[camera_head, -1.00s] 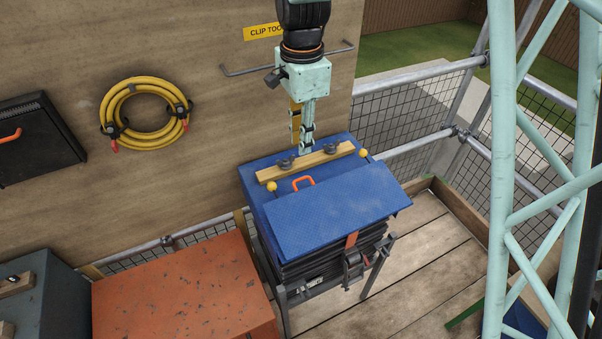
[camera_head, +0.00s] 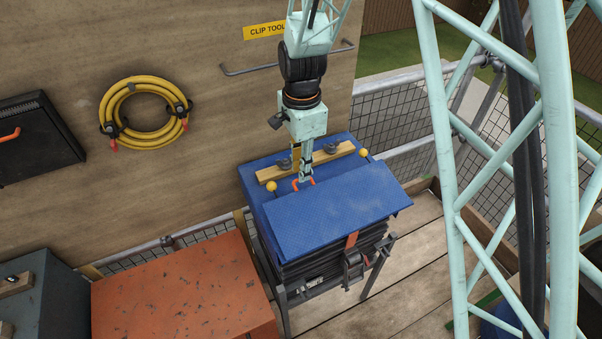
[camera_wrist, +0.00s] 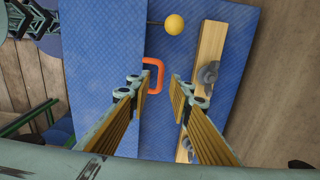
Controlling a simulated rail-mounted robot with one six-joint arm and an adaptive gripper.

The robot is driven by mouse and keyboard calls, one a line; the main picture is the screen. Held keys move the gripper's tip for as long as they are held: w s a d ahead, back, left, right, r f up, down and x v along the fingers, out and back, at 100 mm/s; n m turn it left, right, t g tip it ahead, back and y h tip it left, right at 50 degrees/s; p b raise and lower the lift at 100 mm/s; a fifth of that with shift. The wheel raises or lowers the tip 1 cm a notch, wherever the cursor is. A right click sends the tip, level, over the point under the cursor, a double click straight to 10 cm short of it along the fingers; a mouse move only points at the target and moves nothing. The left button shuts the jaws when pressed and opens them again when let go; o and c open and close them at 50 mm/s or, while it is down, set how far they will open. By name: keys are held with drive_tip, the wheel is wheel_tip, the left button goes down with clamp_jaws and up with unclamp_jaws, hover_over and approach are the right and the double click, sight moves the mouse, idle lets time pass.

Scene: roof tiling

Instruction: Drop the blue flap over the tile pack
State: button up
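The blue flap (camera_head: 335,210) lies over the front of the dark tile pack (camera_head: 330,262), which stands in a metal frame. An orange handle (camera_head: 303,184) sits at the flap's back edge. It also shows in the wrist view (camera_wrist: 153,75), just beyond the left fingertip. My gripper (camera_head: 305,178) hangs over the back of the pack, near the handle. I cannot tell whether a finger touches the handle.
A wooden batten (camera_head: 310,160) with dark knobs lies along the back of the blue sheet. Yellow balls (camera_head: 272,186) stand at its sides. An orange-topped box (camera_head: 180,290) is at the left. A plywood wall (camera_head: 210,130) stands behind.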

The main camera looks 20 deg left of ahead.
drive_tip(key=shift+f, duration=1.1)
clamp_jaws()
